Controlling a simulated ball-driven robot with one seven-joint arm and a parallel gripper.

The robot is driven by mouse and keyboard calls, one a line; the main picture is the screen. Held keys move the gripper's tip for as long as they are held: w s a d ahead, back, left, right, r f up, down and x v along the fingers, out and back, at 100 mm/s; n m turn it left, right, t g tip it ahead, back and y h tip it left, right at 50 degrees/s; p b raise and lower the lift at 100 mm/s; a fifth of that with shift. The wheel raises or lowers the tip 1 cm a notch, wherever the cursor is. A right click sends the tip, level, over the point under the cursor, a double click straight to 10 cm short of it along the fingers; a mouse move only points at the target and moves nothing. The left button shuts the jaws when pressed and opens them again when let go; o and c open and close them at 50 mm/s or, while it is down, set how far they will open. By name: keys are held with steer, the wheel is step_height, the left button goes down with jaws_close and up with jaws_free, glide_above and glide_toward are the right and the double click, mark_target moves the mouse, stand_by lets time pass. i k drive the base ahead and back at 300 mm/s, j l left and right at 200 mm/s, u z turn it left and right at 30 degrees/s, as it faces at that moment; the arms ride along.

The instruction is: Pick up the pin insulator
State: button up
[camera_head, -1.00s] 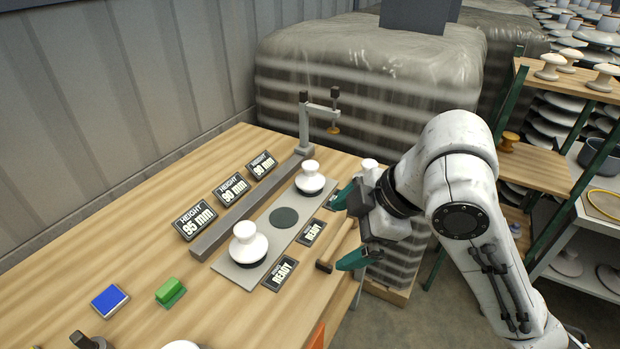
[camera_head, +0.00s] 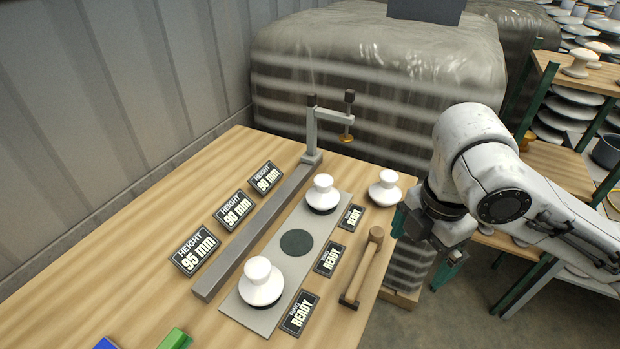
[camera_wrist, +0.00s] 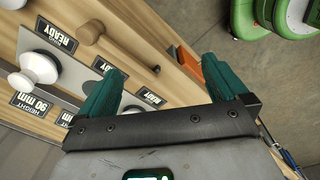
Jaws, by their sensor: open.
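Three white pin insulators show in the head view. One (camera_head: 261,283) stands on the near end of a grey plate, one (camera_head: 322,192) on its far end. A third (camera_head: 385,190) stands on the bare table at the far right edge. My gripper (camera_head: 427,248) has dark green fingers, spread and empty, just off the table's right edge, in front of and right of the third insulator. The wrist view shows the open fingers (camera_wrist: 163,70) beside the table edge, with a white insulator (camera_wrist: 39,68) at left, away from the fingers.
The grey plate (camera_head: 270,274) has an empty dark disc (camera_head: 297,243) between its insulators. A wooden mallet (camera_head: 364,266) lies near the right edge beside several READY signs. A gauge post (camera_head: 312,135) stands at the back. An orange object (camera_wrist: 188,64) is at the table edge.

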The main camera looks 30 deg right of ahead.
mark_target(323, 196)
steer(key=i, duration=1.05)
